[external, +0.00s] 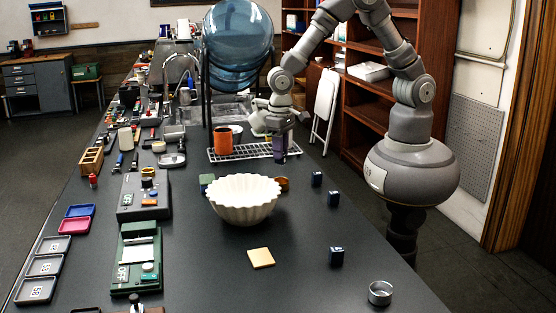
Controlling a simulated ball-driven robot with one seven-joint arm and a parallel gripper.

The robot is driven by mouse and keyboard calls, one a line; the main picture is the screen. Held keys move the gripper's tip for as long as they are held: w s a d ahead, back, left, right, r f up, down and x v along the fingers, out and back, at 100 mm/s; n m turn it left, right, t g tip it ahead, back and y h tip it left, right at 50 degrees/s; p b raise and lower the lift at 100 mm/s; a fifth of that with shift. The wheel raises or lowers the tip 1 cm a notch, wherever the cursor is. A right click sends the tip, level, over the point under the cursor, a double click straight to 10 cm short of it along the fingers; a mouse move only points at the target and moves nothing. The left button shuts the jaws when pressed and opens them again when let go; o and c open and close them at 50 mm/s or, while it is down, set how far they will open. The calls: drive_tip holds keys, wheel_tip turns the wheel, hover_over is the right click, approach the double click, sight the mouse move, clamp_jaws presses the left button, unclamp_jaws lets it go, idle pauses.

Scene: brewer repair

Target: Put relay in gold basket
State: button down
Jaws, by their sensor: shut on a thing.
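My gripper (281,130) is over the far right part of the table, at the right end of a wire rack. It is shut on a dark purple upright object (280,150); the fingertips are small in view and I cannot tell if this object is the relay. Small dark blue blocks, possibly relays, sit on the right side: one far (317,179), one middle (333,199) and one near (336,256). A small gold-brown container (283,183), perhaps the gold basket, is partly hidden behind a white fluted bowl (243,200).
The wire rack (245,153) holds an orange cup (222,142). A large blue glass globe (238,45) stands behind it. A tan square (261,258) and a metal tin (380,293) lie in front. Devices and trays crowd the left side; the front right is mostly clear.

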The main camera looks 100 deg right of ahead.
sight(281, 164)
wheel_tip(281, 164, down, 8)
drive_tip(key=b, duration=0.5)
drive_tip(key=shift+r, duration=0.2)
drive_tip(key=c, duration=0.9)
unclamp_jaws()
drive_tip(key=shift+r, duration=0.1)
wheel_tip(281, 164, up, 7)
drive_tip(key=p, duration=0.5)
drive_tip(key=shift+r+p, duration=0.1)
drive_tip(key=shift+p, duration=0.3)
drive_tip(key=shift+f, duration=0.2)
